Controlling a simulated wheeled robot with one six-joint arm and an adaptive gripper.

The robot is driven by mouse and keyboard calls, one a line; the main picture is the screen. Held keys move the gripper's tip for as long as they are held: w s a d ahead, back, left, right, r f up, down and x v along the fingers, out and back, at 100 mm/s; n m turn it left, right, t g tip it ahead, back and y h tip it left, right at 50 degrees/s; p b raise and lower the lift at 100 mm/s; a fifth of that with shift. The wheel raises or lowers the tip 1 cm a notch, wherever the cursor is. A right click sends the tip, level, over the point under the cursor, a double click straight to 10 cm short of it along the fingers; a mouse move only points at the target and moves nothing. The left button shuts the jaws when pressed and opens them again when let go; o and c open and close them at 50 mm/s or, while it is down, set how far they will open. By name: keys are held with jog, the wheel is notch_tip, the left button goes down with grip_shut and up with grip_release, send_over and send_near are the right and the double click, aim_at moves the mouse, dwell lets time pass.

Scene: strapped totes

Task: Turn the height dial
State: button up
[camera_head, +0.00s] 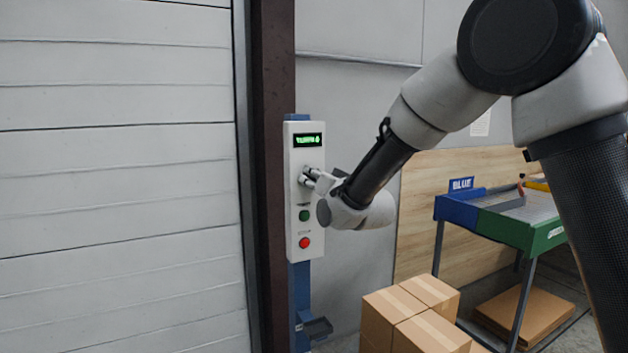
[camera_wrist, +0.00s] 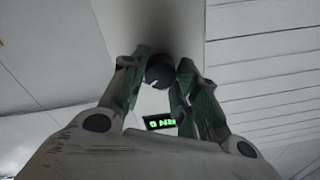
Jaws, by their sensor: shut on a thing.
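The height dial (camera_wrist: 159,72) is a dark round knob with a light pointer mark, seen in the wrist view between my fingertips. It sits on a white control panel (camera_head: 293,232) on a blue post in the head view. My gripper (camera_head: 308,178) reaches the panel from the right and is shut on the dial; in the wrist view both green-padded fingers of my gripper (camera_wrist: 160,82) press on its sides. In the head view the dial is mostly hidden by the fingers. A lit green display (camera_head: 308,140) is above the dial; its text is too small to read surely.
A green button (camera_head: 304,215) and a red button (camera_head: 304,242) sit below the dial, close under my gripper. A ribbed door (camera_head: 120,180) is at left. Cardboard boxes (camera_head: 392,310) and a blue-green cart (camera_head: 530,228) stand at right.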

jog(key=o, duration=1)
jog(key=shift+s+d, duration=0.1)
jog(key=v, duration=1.1)
jog(key=shift+s+d, duration=0.2)
jog(key=shift+s, duration=0.15)
jog(key=shift+f, duration=0.15)
